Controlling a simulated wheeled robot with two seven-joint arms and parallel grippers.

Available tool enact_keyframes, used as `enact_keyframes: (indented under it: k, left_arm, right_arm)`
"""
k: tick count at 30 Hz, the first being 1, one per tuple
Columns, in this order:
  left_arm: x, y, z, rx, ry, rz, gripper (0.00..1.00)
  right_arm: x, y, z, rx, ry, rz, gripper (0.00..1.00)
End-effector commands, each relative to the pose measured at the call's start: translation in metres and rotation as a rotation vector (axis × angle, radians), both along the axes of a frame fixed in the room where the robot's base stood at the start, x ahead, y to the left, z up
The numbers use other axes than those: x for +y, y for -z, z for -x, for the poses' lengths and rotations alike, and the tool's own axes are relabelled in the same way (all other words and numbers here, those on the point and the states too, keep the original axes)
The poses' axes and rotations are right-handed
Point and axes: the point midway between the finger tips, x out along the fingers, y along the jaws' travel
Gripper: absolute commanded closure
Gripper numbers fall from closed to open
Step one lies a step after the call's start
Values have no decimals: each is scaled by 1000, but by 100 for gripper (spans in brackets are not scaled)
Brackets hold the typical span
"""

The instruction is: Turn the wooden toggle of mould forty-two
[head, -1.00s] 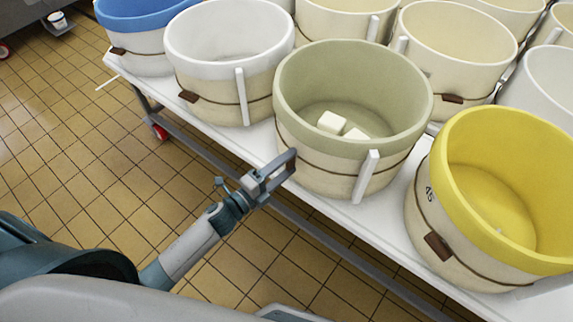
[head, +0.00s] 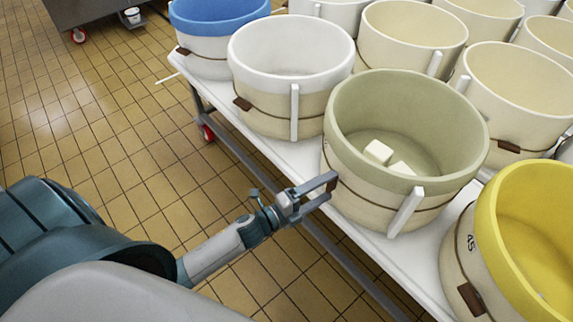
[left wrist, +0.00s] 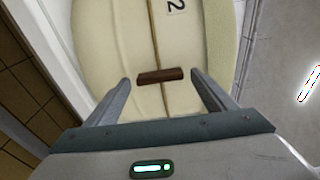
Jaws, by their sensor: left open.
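The mould with the olive-green rim (head: 350,140) stands on the white table, a dark cord around its pale side. In the left wrist view, a mould's pale side (left wrist: 110,40) carries a number of which only the final 2 shows. Its brown wooden toggle (left wrist: 161,76) lies crosswise over the cord. My left gripper (head: 331,187) is open at the green-rimmed mould's left side. In the left wrist view its open fingers (left wrist: 160,84) stand either side of the toggle, with gaps at both ends. My right gripper is out of view.
A yellow-rimmed mould marked 45 (head: 460,262) stands at right, a white-rimmed mould (head: 262,105) at left, and a blue-rimmed one (head: 205,45) beyond. More cream moulds fill the back. The white table's (head: 385,245) front edge lies below my gripper. The tiled floor (head: 120,130) at left is clear.

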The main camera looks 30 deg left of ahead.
Motion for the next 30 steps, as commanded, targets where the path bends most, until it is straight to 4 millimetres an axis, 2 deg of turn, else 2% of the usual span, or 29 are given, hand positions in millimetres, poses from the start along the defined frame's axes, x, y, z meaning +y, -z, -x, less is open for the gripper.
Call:
enact_keyframes:
  k: [6,9,12,21,30]
  left_arm:
    - [14,3,28,3,0,-1,23]
    - [23,3,45,4,1,-1,23]
    - [32,3,62,4,0,0,23]
    - [58,3,110,4,0,-1,23]
    - [74,2,140,2,0,0,23]
  right_arm:
    - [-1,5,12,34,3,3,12]
    - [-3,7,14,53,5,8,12]
    - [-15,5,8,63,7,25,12]
    - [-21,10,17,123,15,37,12]
    - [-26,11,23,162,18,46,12]
